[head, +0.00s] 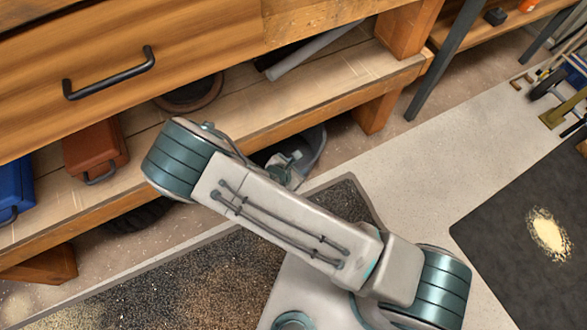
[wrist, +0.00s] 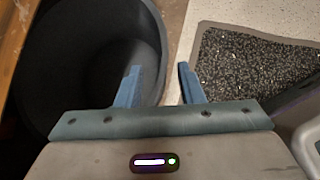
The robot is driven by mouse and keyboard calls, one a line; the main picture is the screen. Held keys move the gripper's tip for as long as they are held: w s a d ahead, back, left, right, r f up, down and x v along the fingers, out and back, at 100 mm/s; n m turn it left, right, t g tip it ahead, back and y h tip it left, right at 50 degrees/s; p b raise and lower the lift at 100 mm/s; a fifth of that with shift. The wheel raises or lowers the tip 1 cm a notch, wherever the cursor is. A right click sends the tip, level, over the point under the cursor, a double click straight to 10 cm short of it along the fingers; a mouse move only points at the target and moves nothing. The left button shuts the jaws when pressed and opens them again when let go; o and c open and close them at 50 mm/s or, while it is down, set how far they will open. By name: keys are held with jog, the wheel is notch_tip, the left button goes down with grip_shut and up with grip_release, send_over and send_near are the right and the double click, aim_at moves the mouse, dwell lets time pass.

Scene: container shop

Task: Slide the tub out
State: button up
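The tub is a dark grey round container. In the head view the tub (head: 317,150) is on the floor at the front edge of the low shelf, partly hidden by my arm and the shelf. In the wrist view the tub (wrist: 62,75) fills the upper left, open side up. My gripper (wrist: 160,68) is open over the tub's right-hand wall. Its left finger is over the tub's inside and its right finger is outside, over the floor. The fingers look apart from the wall. In the head view my arm hides most of the gripper.
The wooden shelf (head: 340,85) lies above the tub, with a wooden leg (head: 376,114) to its right. A speckled mat (head: 165,283) lies in front; it also shows in the wrist view (wrist: 245,70). A dark tyre (head: 140,217) is under the shelf.

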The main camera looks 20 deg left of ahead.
jog(key=b+x, duration=0.5)
jog(key=x, duration=0.6)
jog(key=shift+a, duration=0.1)
grip_shut()
dwell(1.1)
